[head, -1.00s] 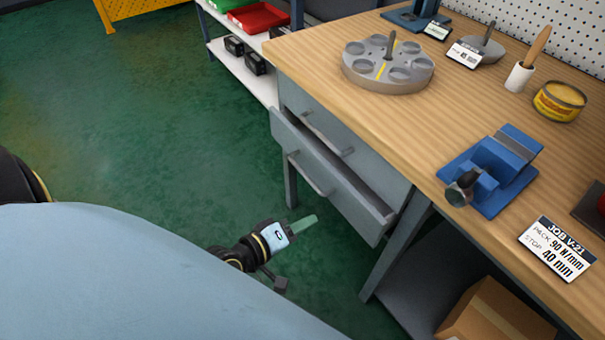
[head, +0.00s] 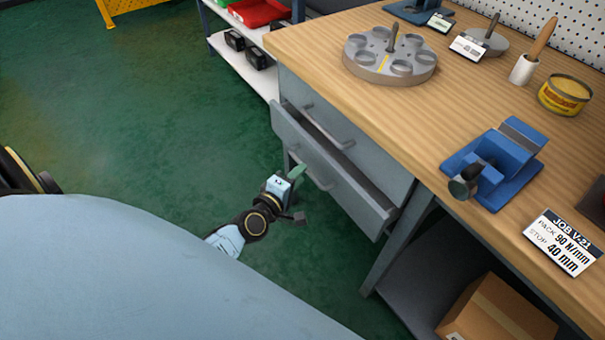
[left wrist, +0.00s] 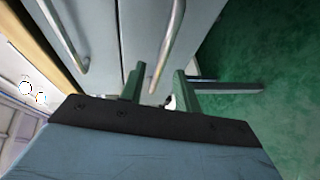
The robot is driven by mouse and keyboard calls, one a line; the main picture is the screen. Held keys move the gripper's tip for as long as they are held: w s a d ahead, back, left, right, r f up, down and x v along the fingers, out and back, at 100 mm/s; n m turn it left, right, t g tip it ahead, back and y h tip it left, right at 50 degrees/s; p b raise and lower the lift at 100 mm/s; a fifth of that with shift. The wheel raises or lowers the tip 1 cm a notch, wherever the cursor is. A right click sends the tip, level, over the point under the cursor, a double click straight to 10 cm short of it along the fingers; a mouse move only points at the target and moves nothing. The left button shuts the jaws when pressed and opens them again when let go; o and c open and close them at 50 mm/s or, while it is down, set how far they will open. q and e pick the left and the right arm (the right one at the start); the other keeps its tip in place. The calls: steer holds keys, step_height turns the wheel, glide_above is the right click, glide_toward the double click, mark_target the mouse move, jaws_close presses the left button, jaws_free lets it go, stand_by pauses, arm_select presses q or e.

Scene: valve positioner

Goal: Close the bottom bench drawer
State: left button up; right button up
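The bottom bench drawer (head: 352,201) is a grey drawer standing partly open, its inside showing behind its front. Its bar handle (head: 311,172) is on the front face. In the left wrist view, the two green fingers of my left gripper (left wrist: 160,88) are apart with nothing held. The handle (left wrist: 169,45) shows there just beyond the gap between the fingers; I cannot tell whether they touch it. My right gripper is not in view.
The upper drawer (head: 330,118) is above, looking shut. The wooden bench top (head: 400,125) carries a round fixture (head: 388,62), a blue vise (head: 497,165) and a job card (head: 563,242). A cardboard box (head: 497,310) is under the bench.

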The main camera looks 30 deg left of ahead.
arm_select(q)
steer(key=shift+w+f, duration=0.25)
steer(key=shift+w, duration=1)
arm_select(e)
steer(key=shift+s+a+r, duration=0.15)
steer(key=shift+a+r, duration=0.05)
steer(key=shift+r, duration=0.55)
arm_select(q)
jaws_close()
